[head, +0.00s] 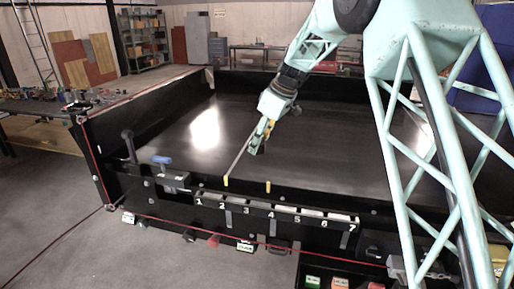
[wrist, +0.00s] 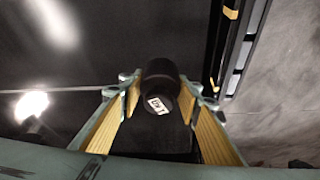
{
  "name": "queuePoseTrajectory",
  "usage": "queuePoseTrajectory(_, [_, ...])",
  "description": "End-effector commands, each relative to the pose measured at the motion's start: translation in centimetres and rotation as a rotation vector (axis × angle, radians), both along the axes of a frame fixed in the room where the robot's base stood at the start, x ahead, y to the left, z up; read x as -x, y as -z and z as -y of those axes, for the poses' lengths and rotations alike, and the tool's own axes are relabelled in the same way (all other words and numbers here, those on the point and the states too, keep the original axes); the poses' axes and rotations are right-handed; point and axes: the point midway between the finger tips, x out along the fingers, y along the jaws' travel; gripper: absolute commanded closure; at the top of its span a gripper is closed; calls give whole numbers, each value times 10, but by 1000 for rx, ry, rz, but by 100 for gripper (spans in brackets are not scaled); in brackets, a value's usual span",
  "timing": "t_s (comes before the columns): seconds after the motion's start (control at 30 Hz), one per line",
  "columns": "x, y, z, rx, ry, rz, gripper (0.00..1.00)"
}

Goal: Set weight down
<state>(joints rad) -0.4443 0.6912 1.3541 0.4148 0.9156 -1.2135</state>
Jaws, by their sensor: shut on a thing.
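The label's text is upside down in that view. In the head view, the weight is a dark shape below the fingers against the dark belt, so its gap or contact with the belt cannot be told.
Numbered slots (head: 275,215) run along the belt's near edge. Two yellow marks, left (head: 226,181) and right (head: 268,187), stand behind them.

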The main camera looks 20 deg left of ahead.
Motion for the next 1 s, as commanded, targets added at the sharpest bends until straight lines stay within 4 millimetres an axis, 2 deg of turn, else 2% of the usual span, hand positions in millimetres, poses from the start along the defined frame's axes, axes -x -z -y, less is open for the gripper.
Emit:
queuePoseTrajectory(0.17, [-5, -2, 27, -2, 68, 3, 99])
queuePoseTrajectory(0.37, [-11, -3, 73, -2, 189, 2, 99])
queuePoseTrajectory(0.7, [-14, -5, 166, -1, 434, 4, 99])
queuePoseTrajectory(1.0, [-7, -7, 249, -2, 660, 5, 99])
